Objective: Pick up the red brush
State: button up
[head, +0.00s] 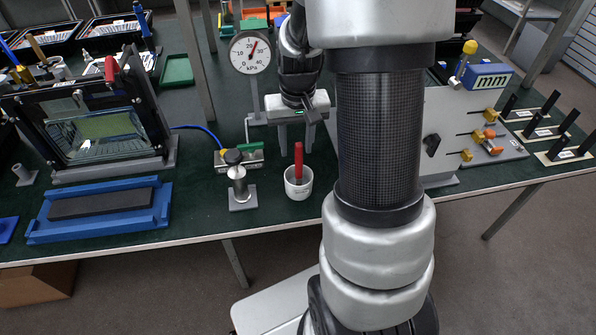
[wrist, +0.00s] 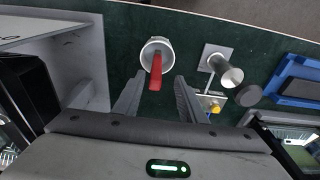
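The red brush (head: 298,160) stands upright in a small white cup (head: 298,188) near the front edge of the green table. In the wrist view the red brush (wrist: 156,72) leans out of the white cup (wrist: 152,47), its handle pointing toward my gripper. My gripper (head: 296,148) is above the cup with its fingers pointing down. In the wrist view my open gripper (wrist: 157,84) has a finger on each side of the handle's line, with visible gaps. Whether the fingertips reach down to the handle's height is hard to tell. The brush's lower end is hidden in the cup.
A metal post with a black knob (head: 238,180) stands left of the cup. A pressure gauge (head: 250,53) rises behind it. A blue tray with a dark block (head: 50,232) lies further left. A grey panel with yellow knobs (head: 510,150) is at right. The table edge is close in front.

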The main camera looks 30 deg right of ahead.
aim_at(298, 155)
jog(key=f, duration=0.3)
jog(key=d+f, duration=0.1)
jog(key=f, duration=0.1)
jog(key=shift+w+b, duration=0.35)
jog(key=shift+w, duration=0.05)
grip_shut()
